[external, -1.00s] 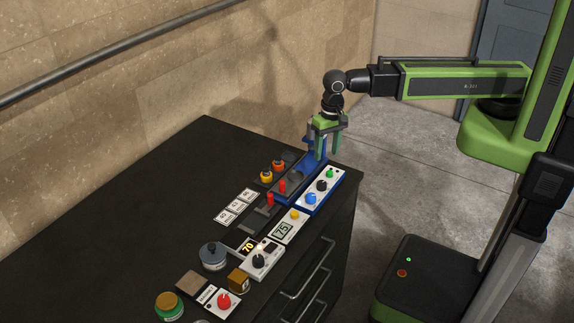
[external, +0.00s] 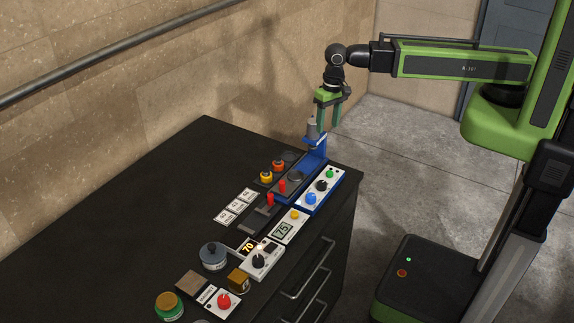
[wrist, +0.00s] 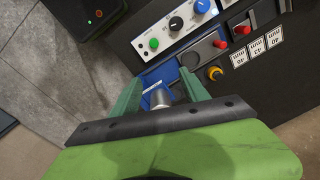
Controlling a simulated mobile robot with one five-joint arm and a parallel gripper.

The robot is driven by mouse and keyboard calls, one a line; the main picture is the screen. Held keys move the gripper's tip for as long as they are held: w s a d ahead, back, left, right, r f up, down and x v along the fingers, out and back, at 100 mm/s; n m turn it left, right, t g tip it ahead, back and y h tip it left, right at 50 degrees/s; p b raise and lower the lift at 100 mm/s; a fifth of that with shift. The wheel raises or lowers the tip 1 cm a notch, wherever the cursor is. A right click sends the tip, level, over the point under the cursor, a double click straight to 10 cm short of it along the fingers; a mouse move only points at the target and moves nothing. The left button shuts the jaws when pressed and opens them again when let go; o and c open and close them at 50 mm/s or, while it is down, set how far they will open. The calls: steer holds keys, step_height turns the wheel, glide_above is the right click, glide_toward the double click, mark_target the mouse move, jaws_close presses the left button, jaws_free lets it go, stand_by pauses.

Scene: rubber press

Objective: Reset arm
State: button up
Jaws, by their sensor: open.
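My gripper (external: 328,120) is open, with its green fingers pointing down above the blue press (external: 314,140) at the far right end of the black bench. The press's grey cylinder (external: 312,128) stands just left of the fingers in the external view. In the wrist view my gripper (wrist: 160,88) shows its two fingers apart, with the grey cylinder (wrist: 160,98) between or beyond them; I cannot tell its exact depth. Nothing is held. My arm stretches out level from the green column at the right.
The bench (external: 130,190) carries a control box with green, black and blue knobs (external: 320,190), red levers (external: 270,199), number cards (external: 236,207), a display box (external: 289,227) and a grey pot (external: 213,256). The wall (external: 240,70) is behind. Air above the bench is free.

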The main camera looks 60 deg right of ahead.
steer(key=w+d+n, duration=0.2)
steer(key=d, duration=1.3)
steer(key=w+d+n, duration=0.2)
steer(key=d, duration=1.3)
step_height(320, 180, down, 16)
steer(key=s+a+b, duration=0.1)
steer(key=s+b, duration=0.1)
steer(key=b, duration=1.3)
steer(key=shift+a+b, duration=0.15)
steer(key=shift+b, duration=0.2)
steer(key=shift+r, duration=0.1)
